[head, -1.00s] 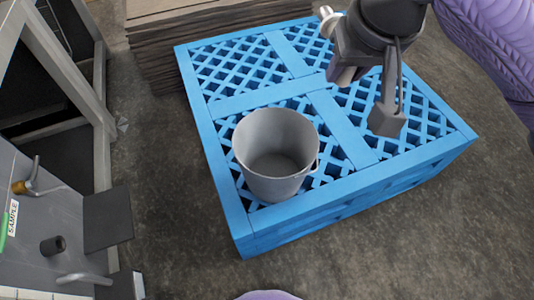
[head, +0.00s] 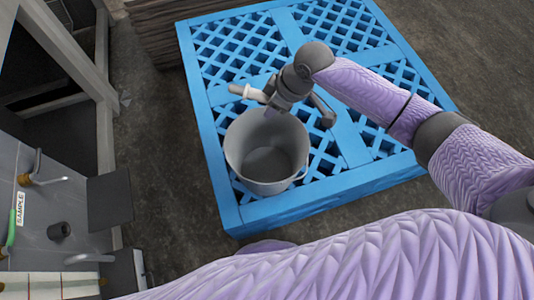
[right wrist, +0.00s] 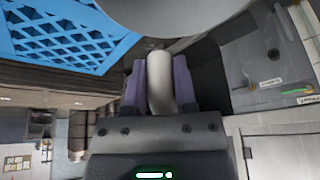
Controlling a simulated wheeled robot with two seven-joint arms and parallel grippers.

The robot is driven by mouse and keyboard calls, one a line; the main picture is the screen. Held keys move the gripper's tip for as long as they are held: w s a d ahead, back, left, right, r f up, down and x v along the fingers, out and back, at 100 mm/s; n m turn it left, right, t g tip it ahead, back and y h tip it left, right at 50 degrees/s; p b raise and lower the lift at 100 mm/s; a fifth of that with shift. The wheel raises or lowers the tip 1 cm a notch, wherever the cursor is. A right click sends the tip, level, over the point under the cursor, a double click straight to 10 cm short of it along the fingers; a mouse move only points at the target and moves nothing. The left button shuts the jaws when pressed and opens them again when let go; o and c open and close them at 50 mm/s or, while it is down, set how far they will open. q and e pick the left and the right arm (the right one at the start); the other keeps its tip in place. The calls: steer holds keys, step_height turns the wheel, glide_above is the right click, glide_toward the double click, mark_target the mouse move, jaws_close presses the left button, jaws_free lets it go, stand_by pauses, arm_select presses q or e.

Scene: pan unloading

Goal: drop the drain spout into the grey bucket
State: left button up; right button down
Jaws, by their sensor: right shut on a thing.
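The grey bucket (head: 240,150) stands upright on a blue pallet, its open top facing up and its inside looking empty. My right gripper (head: 264,96) is at the bucket's far rim in the head view, shut on the pale drain spout (head: 246,91). The spout's free end points left, past the rim. In the right wrist view the spout (right wrist: 159,80) sits between the two purple fingers of the gripper (right wrist: 160,85), and the bucket's grey wall (right wrist: 180,12) shows just beyond. My left gripper is not in view.
The blue lattice pallet (head: 213,190) has free room behind and right of the bucket. Stacked brown sheets (head: 155,45) lie behind.

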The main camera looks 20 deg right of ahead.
arm_select(q)
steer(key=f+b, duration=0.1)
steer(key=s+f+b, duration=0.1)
steer(key=b, duration=0.1)
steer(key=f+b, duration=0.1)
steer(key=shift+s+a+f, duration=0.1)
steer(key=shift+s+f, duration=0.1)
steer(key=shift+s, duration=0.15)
arm_select(e)
steer(key=s+d+f+n, duration=0.1)
steer(key=s+f, duration=0.3)
steer(key=f, duration=0.8)
steer(key=shift+d+f+n+g, duration=0.3)
steer(key=shift+d+n, duration=0.05)
steer(key=shift+n, duration=0.05)
steer(key=shift+c, duration=2.4)
jaws_free()
steer(key=shift+o, duration=0.8)
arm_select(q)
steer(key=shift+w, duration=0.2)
